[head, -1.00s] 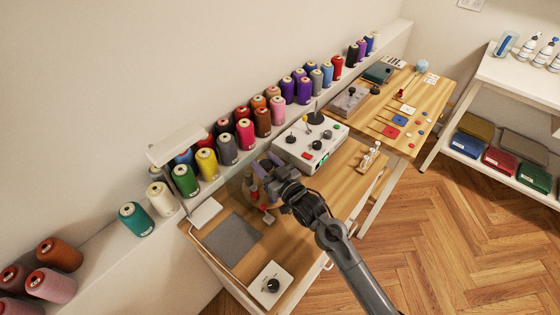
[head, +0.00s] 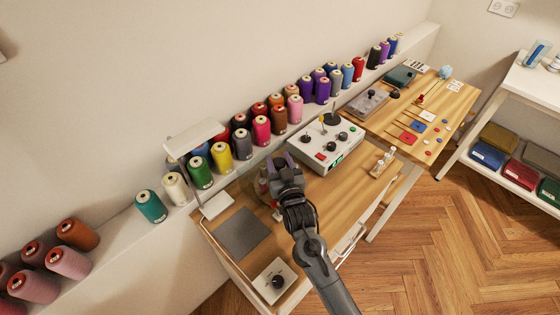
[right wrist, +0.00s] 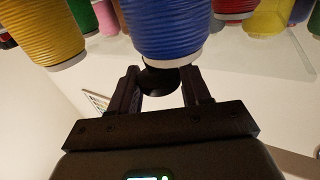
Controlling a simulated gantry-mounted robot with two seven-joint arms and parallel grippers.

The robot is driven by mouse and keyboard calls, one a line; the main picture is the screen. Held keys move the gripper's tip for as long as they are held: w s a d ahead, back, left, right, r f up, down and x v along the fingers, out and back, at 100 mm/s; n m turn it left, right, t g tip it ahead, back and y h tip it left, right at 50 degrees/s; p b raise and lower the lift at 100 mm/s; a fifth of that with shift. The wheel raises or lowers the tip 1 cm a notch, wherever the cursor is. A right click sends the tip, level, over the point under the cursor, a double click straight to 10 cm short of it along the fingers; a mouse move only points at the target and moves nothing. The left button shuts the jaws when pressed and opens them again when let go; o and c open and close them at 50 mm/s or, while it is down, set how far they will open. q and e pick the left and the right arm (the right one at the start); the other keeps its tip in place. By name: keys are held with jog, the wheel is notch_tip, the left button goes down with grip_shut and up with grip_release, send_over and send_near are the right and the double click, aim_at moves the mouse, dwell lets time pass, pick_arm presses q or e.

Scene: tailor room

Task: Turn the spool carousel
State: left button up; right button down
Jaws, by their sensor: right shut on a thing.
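My right gripper (head: 284,163) is over the sewing table, at the spot where small reddish and pale parts (head: 263,187) show just left of it. These may be the spool carousel, but my gripper and arm hide most of it. In the right wrist view, my right gripper (right wrist: 160,88) is shut on a dark round knob (right wrist: 158,82) between its two fingers. A blue thread spool (right wrist: 166,30) is just beyond the knob, with a yellow spool (right wrist: 45,32) to its left. I cannot tell which spools belong to the carousel. My left gripper is out of view.
A white control box (head: 326,143) with knobs stands behind and right of my gripper. A grey mat (head: 239,235) and a small dial box (head: 275,281) lie on the table's left part. Several spools line the wall ledge, including a teal one (head: 150,206). A lamp (head: 194,137) overhangs the left side.

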dwell(0.3)
jog(key=c, duration=0.7)
grip_release()
jog(key=shift+o, duration=0.2)
jog(key=s+d+p, duration=0.1)
jog(key=s+p, duration=0.1)
jog(key=s, duration=0.8)
jog(key=shift+s+d, duration=0.3)
jog(key=shift+d, duration=0.1)
